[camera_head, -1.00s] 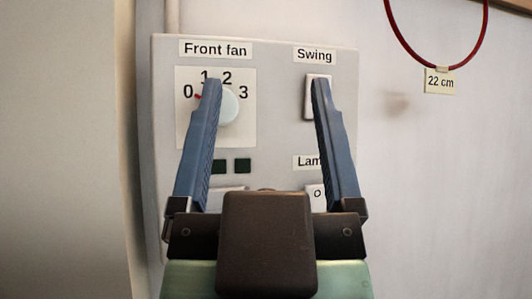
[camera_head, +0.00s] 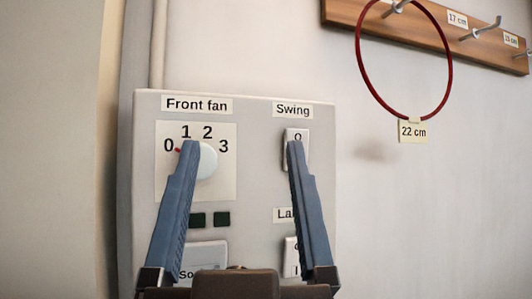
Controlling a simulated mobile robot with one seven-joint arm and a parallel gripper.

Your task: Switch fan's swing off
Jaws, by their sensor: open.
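The swing switch (camera_head: 298,134) is a small white rocker under the "Swing" label (camera_head: 293,110) on a grey wall panel (camera_head: 255,190). A mark like "O" shows at its top; my right finger hides much of the rest, so I cannot tell its position. The front fan's white dial (camera_head: 208,162) is at the panel's left, its red mark near 0. My gripper (camera_head: 240,148) is open and empty in front of the panel. Its left finger overlaps the dial and its right finger overlaps the swing switch. I cannot tell whether either touches.
A red ring (camera_head: 449,75) hangs from a wooden hook rail (camera_head: 440,38) at upper right. The wall between panel and ring is bare.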

